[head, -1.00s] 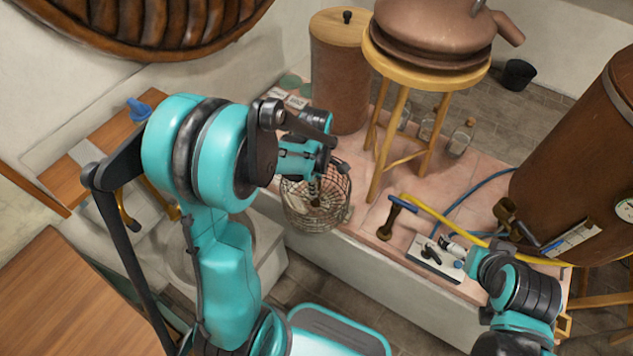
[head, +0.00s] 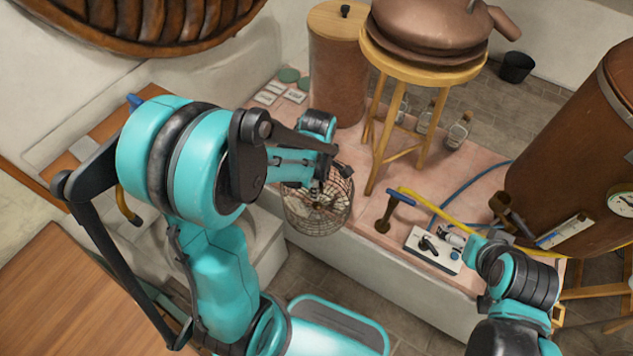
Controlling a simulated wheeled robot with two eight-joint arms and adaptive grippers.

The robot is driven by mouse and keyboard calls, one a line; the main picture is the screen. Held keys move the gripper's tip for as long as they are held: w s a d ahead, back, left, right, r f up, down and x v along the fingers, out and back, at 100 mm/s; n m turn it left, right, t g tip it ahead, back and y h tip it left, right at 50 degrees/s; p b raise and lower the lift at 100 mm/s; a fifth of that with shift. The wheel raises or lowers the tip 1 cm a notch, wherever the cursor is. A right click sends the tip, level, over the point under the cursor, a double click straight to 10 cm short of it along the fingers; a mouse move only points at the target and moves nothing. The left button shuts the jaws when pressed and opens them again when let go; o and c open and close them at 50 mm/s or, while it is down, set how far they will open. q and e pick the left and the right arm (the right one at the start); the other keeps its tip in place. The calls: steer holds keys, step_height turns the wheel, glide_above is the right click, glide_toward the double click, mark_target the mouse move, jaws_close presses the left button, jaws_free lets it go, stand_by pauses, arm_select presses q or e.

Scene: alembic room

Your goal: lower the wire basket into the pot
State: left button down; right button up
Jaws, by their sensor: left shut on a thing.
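The wire basket (head: 327,217) is a round open mesh basket at the front edge of the pink tiled ledge, in the middle of the head view. It looks upright. My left gripper (head: 317,189) is shut on it from above, near its top middle; the exact grip is partly hidden by the wrist. I cannot tell if the basket hangs clear of the ledge. A copper vessel (head: 430,28) sits on a wooden stool (head: 425,62) behind it. No open pot is clearly seen; my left arm covers the area at left. My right gripper (head: 468,247) is at the right, its fingers unclear.
A tall lidded copper drum (head: 339,75) stands behind the basket. Glass bottles (head: 458,131) stand by the stool. A large copper tank (head: 575,150) fills the right.

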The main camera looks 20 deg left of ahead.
arm_select(q)
steer(key=shift+s+d+r+p, duration=0.5)
steer(key=shift+s+d, duration=0.1)
steer(key=shift+s, duration=0.25)
steer(key=shift+s+d+r+p, duration=0.35)
steer(key=shift+s+d+r, duration=0.2)
steer(key=shift+s, duration=0.3)
steer(key=shift+w+f, duration=0.1)
